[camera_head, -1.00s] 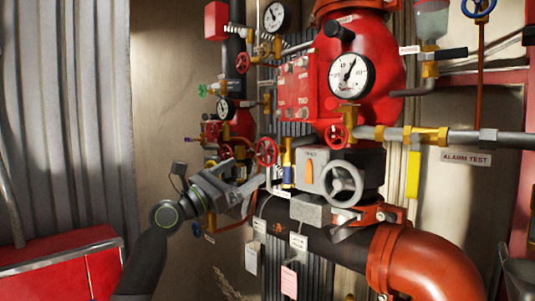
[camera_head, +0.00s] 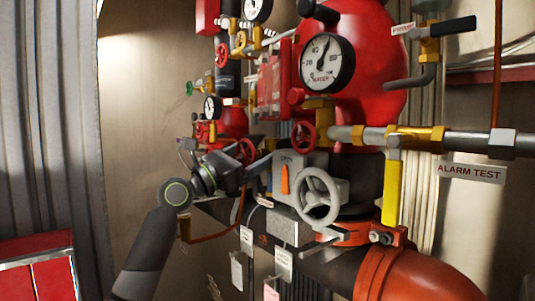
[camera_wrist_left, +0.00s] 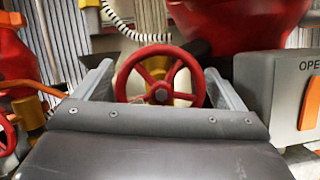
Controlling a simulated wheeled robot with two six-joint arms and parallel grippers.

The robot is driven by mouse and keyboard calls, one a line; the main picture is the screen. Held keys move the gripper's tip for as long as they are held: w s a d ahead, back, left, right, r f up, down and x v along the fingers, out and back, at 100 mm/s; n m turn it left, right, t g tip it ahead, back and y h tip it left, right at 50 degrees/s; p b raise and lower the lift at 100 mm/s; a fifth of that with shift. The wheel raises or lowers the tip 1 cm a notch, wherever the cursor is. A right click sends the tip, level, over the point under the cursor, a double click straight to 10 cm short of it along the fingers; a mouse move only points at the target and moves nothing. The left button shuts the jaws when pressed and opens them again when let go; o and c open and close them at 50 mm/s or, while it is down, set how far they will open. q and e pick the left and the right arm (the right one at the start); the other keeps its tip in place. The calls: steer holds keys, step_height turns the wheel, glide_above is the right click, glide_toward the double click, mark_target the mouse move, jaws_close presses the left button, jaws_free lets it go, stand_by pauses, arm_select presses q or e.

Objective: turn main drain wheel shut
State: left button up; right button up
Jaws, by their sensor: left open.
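A red spoked handwheel (camera_head: 247,149) is on the pipework left of the grey valve box. In the left wrist view the red handwheel (camera_wrist_left: 160,64) faces me, centred between the two finger plates. No label shows on it, so I cannot tell from the pictures whether it is the main drain wheel. My left gripper (camera_head: 254,163) is open at this wheel, with one finger on either side; I cannot tell whether they touch it. The gripper body hides the wheel's lower edge in the wrist view. My right gripper is out of view.
Right of my gripper are a grey box with an orange pointer (camera_head: 285,180) and a grey handwheel (camera_head: 320,197). Another red wheel (camera_head: 303,137) sits above. A large gauge (camera_head: 327,63) and a yellow lever (camera_head: 391,192) stand farther right. Bare wall (camera_head: 140,100) lies left.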

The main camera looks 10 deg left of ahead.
arm_select(q)
steer(key=shift+w+d+r, duration=0.1)
steer(key=shift+w+d, duration=0.05)
steer(key=shift+d, duration=0.05)
steer(key=shift+s+a, duration=0.3)
steer(key=shift+c, duration=2)
steer(key=c, duration=0.6)
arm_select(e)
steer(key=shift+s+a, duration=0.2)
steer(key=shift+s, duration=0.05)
